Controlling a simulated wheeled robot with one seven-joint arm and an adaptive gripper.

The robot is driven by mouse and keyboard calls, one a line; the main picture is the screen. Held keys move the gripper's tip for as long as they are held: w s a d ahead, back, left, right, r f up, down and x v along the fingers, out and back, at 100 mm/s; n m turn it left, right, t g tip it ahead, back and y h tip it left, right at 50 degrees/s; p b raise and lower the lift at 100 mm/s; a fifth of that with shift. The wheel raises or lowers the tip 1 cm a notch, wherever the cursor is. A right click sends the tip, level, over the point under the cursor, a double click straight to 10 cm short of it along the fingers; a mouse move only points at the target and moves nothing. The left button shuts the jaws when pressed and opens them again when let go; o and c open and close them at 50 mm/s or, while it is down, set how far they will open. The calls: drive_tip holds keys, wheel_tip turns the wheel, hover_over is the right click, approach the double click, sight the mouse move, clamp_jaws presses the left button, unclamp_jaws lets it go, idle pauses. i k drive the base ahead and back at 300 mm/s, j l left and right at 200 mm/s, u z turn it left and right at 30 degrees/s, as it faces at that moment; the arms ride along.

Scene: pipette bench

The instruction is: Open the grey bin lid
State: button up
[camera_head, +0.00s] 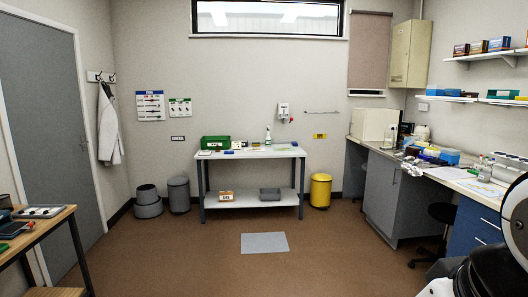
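A tall grey bin (179,196) stands on the floor against the back wall, left of the white table. Its grey lid (178,181) appears shut. A shorter, wider dark grey container (148,204) with a round top stands just left of it. Parts of my own body show at the lower right edge. My gripper is not identifiable in this view, and nothing of mine is near the bin.
A white table (251,153) with a lower shelf stands just right of the grey bin. A yellow bin (320,190) is beyond it. A grey mat (264,243) lies mid-floor. A wooden bench (42,228) is at left, a stool (442,214) at right. The central floor is open.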

sight(178, 181)
drive_tip(key=i+j+u, duration=0.15)
drive_tip(key=i+u, duration=0.15)
drive_tip(key=i, duration=0.8)
drive_tip(key=i+l+u, duration=0.1)
drive_tip(key=i+u, duration=0.2)
drive_tip(key=i, duration=2.7)
drive_tip(key=i+u, duration=0.2)
drive_tip(key=i, duration=0.5)
drive_tip(key=i+u, duration=0.25)
drive_tip(key=i, duration=0.4)
drive_tip(key=i+l+u, duration=0.2)
drive_tip(key=i, duration=0.45)
drive_tip(key=i+l+u, duration=0.25)
drive_tip(key=i, duration=0.3)
drive_tip(key=i+l+u, duration=0.1)
drive_tip(key=i+u, duration=0.15)
drive_tip(key=i, duration=0.25)
